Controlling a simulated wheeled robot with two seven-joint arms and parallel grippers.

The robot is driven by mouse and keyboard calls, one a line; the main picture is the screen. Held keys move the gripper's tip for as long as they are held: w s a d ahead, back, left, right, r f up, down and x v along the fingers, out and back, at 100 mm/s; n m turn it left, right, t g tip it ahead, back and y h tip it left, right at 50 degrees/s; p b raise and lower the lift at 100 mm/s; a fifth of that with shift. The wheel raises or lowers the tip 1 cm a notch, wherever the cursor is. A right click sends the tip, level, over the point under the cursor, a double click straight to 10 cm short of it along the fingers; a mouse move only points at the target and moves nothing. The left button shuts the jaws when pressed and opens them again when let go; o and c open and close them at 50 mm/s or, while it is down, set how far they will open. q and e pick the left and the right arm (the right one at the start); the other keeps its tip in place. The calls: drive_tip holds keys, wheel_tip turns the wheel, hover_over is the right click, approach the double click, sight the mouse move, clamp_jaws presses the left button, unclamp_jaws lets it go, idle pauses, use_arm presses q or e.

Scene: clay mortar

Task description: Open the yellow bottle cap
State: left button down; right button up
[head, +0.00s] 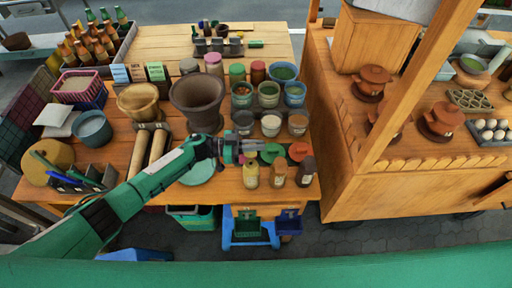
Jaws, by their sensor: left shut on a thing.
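A small yellow bottle (250,175) stands upright near the front edge of the wooden table. It is the leftmost of a short row of bottles. My left gripper (249,150) reaches in from the left and is at the top of this bottle, shut on its cap. The fingers hide most of the cap, so I cannot tell whether it has turned or lifted. My right gripper is not in view.
An amber bottle (279,173) and a dark brown bottle (305,171) stand just right. A large brown mortar (197,102) and several jars stand further back.

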use_arm(q)
drive_tip(key=shift+w+f+n, duration=0.2)
drive_tip(key=shift+w+n, duration=0.35)
drive_tip(key=shift+n, duration=0.65)
drive_tip(key=c, duration=1.9)
unclamp_jaws()
drive_tip(key=a+b, duration=0.5)
drive_tip(key=a, duration=0.8)
drive_tip(key=shift+s+a, duration=0.1)
drive_tip(key=shift+a, duration=0.3)
